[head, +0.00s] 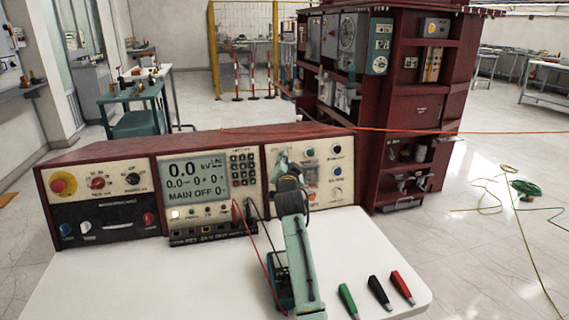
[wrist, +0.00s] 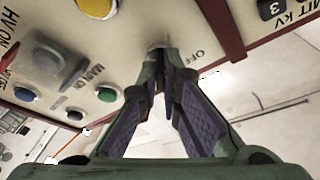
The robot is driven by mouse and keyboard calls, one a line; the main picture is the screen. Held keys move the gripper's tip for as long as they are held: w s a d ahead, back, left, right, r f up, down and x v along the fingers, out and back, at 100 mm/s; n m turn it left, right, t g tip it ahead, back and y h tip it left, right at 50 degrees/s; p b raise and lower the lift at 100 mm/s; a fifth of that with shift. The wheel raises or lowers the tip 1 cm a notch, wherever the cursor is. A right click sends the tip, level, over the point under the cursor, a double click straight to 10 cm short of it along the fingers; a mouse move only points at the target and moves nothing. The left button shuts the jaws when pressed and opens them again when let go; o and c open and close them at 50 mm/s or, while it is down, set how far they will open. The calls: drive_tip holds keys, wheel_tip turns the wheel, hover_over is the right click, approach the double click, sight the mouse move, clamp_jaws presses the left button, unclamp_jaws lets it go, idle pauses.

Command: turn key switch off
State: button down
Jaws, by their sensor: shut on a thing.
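The control console (head: 100,165) stands on a white table, and my arm reaches over its right-hand panel. My gripper (head: 287,165) is at the upper left of that panel. In the wrist view its two purple-padded fingers (wrist: 165,72) meet at the panel, beside an "OFF" label. They are shut on the key switch (wrist: 157,43), of which only a small grey metal part shows at the fingertips. The key itself is mostly hidden between the fingers, so its turned angle cannot be told. The console screen (head: 196,181) reads 0.0 kV and "MAIN OFF".
A green button (wrist: 107,94), a blue button (wrist: 25,94) and a yellow knob (wrist: 97,7) sit near my fingers. Red and black leads plug into the console's middle section. Green, black and red probes (head: 379,292) lie at the table's front right.

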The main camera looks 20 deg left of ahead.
drive_tip(key=shift+w+d+n+g+y+b, duration=0.1)
drive_tip(key=shift+n+g+y+b, duration=0.8)
drive_tip(key=shift+n+b, duration=2.1)
drive_tip(key=shift+w+d+n+g+y+b, duration=0.1)
drive_tip(key=shift+n+g+y+b, duration=1.05)
drive_tip(key=shift+n, duration=2.85)
drive_tip(key=shift+d+n+g+y+b, duration=0.2)
drive_tip(key=shift+n+y+b, duration=0.95)
drive_tip(key=shift+n+b, duration=2.2)
drive_tip(key=shift+a+n, duration=0.1)
drive_tip(key=shift+n, duration=0.25)
drive_tip(key=c, duration=1.8)
unclamp_jaws()
drive_tip(key=v, duration=1.2)
